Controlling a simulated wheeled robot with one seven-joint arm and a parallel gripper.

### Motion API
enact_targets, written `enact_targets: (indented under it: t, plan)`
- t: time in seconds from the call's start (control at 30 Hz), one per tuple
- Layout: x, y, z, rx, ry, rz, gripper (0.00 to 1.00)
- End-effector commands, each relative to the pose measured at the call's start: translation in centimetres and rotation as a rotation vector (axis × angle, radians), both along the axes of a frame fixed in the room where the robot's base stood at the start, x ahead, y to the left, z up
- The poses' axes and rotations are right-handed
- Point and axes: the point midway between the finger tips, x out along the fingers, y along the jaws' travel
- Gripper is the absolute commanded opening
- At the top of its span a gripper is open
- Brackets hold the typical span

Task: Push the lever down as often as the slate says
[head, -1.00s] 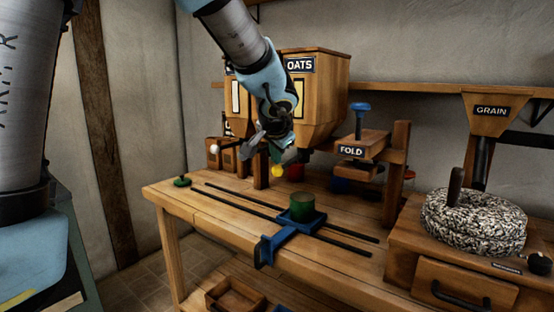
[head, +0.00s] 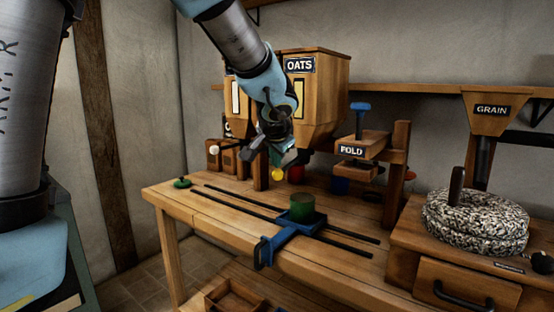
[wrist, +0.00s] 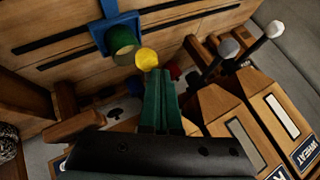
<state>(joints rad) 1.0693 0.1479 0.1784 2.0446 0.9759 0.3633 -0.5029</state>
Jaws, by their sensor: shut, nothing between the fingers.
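A yellow ball knob (head: 277,174) sits just below my gripper (head: 275,155), in front of the OATS hopper (head: 318,100). In the wrist view the yellow knob (wrist: 147,58) appears at the tips of my green fingers (wrist: 160,75), which are shut together and empty. I cannot tell whether they touch the knob. Its rod is hidden. A second lever with a white ball (head: 213,150) is to the left; pale-knobbed rods (wrist: 228,47) show in the wrist view. I cannot make out a slate with a number.
A green cup (head: 301,204) stands on a blue carriage (head: 290,228) over two dark rails on the bench (head: 200,215). A FOLD press (head: 362,145) stands right of the hopper. Millstones (head: 475,235) are at the far right. The front of the bench is mostly clear.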

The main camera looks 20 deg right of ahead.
Motion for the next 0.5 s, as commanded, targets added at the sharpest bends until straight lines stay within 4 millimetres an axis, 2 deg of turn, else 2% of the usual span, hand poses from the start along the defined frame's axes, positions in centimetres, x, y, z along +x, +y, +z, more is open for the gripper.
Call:
enact_targets:
  t: [0.5]
  plan:
    - [0.0,0.05,-0.63,0.001,0.0,0.001,0.0]
